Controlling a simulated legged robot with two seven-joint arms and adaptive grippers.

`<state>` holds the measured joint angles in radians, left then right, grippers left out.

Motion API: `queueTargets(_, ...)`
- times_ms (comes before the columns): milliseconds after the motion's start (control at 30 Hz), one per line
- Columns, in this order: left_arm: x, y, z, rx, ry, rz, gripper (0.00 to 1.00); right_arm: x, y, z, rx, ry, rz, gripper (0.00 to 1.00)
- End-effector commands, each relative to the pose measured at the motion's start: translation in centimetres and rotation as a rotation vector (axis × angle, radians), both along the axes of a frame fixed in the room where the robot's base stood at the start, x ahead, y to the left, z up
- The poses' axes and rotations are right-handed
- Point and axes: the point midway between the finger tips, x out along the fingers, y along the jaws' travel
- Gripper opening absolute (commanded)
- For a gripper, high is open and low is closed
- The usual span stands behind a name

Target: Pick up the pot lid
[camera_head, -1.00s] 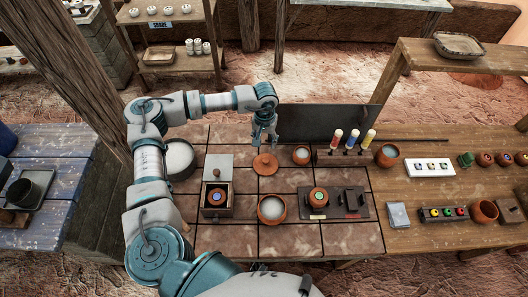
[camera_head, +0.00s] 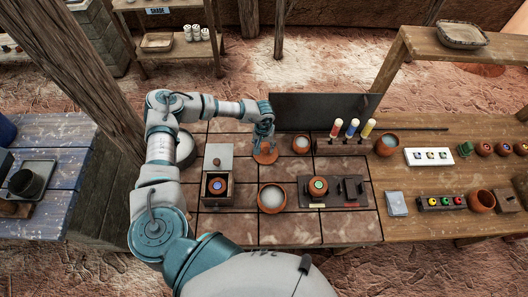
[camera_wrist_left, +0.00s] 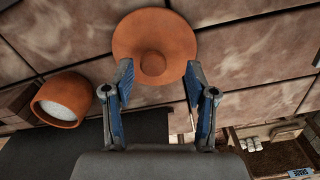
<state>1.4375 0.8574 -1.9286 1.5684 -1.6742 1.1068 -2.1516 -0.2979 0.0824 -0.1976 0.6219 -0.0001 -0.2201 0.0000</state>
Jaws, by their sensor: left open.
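The pot lid (camera_head: 265,154) is a round terracotta disc with a raised knob, lying on the tiled part of the table. In the left wrist view the lid (camera_wrist_left: 153,45) lies ahead of the fingertips, with its knob in line with the gap between them. My left gripper (camera_head: 264,140) points down over the lid in the head view and partly hides it. In the left wrist view its blue-padded fingers (camera_wrist_left: 158,78) are spread apart with nothing between them. I cannot tell whether the fingers touch the lid. My right gripper is not in view.
A dark upright panel (camera_head: 322,112) stands close behind the gripper. A small terracotta pot (camera_head: 301,144) is right of the lid, and a bowl (camera_head: 271,198) is in front. A wooden box (camera_head: 217,187) stands front left. Coloured bottles (camera_head: 352,128) stand farther right.

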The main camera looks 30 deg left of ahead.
Motion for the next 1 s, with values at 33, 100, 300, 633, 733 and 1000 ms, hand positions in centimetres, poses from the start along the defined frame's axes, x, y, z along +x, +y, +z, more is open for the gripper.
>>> queueTargets(33,0.0,0.0,-0.8,0.001,0.002,0.0,0.57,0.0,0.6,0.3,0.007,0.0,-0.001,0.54)
queueTargets(100,0.1,-0.1,-1.9,0.003,0.002,-0.001,0.57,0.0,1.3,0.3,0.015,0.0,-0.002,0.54)
queueTargets(300,0.1,-0.3,-3.3,0.005,0.0,-0.001,0.57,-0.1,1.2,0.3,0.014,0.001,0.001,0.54)
queueTargets(633,0.1,0.2,-3.5,0.0,0.0,0.0,0.19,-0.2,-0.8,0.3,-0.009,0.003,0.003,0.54)
queueTargets(733,0.1,0.2,-3.5,-0.001,0.0,0.0,0.0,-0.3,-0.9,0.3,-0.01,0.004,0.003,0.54)
queueTargets(1000,0.1,0.2,-3.5,0.002,0.003,0.0,0.0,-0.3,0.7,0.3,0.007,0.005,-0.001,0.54)
